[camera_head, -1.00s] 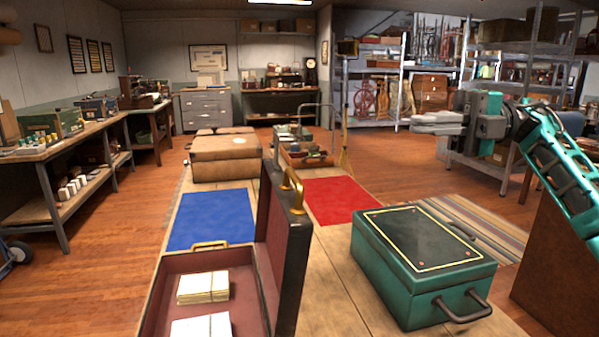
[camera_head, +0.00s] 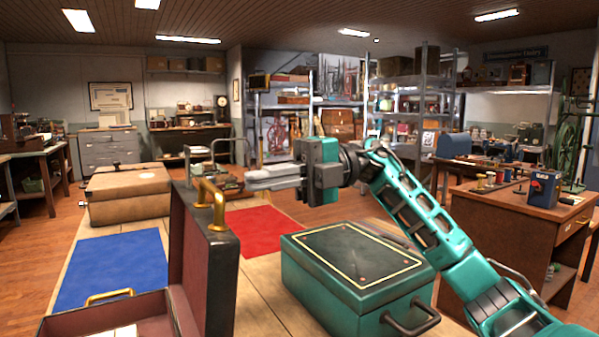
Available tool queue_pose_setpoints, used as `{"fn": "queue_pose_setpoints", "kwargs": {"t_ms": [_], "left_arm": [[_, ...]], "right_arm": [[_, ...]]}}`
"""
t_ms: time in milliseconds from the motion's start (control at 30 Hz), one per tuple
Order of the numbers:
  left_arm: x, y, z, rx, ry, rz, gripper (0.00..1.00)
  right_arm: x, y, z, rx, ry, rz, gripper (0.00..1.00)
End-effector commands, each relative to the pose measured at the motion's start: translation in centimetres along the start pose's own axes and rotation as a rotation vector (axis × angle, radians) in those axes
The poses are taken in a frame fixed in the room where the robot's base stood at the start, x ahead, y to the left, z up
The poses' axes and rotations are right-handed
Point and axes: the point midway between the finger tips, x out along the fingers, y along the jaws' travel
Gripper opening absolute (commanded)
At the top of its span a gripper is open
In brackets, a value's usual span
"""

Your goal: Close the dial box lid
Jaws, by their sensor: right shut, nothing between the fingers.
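An open dark red case (camera_head: 200,262) stands in the foreground with its lid upright and a brass handle on the lid's edge. A tan case (camera_head: 128,190) lies closed farther back. I cannot tell which one is the dial box. My right gripper (camera_head: 254,180) is shut and empty, pointing left, raised in front of the camera and appearing above the green box. My left gripper is out of view.
A blue mat (camera_head: 110,270) and a red mat (camera_head: 262,230) lie on the wooden table. A wooden desk (camera_head: 490,215) with a blue device (camera_head: 543,188) stands at the right. Metal shelves (camera_head: 405,110) stand at the back.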

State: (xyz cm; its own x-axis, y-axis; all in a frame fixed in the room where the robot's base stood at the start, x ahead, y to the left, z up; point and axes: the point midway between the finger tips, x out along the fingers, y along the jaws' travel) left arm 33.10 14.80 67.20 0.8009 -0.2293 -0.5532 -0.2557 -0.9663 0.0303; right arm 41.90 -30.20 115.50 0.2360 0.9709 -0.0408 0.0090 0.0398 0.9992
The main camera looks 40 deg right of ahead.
Motion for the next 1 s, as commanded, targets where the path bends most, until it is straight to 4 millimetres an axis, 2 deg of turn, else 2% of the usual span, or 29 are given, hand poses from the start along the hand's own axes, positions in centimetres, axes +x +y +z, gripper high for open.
{"fn": "queue_pose_setpoints", "kwargs": {"t_ms": [100,300,767,1000], "left_arm": [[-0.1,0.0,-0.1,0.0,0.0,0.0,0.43],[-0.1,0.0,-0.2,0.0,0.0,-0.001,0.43],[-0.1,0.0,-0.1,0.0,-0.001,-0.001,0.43],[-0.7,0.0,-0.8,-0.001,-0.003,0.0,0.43]], "right_arm": [[2.0,0.1,-0.1,-0.002,0.003,0.002,0.0],[3.7,0.0,0.0,-0.001,0.0,0.001,0.0],[3.9,0.1,0.0,0.001,-0.001,-0.001,0.0],[3.8,0.5,0.0,0.001,-0.001,-0.029,0.0]]}}
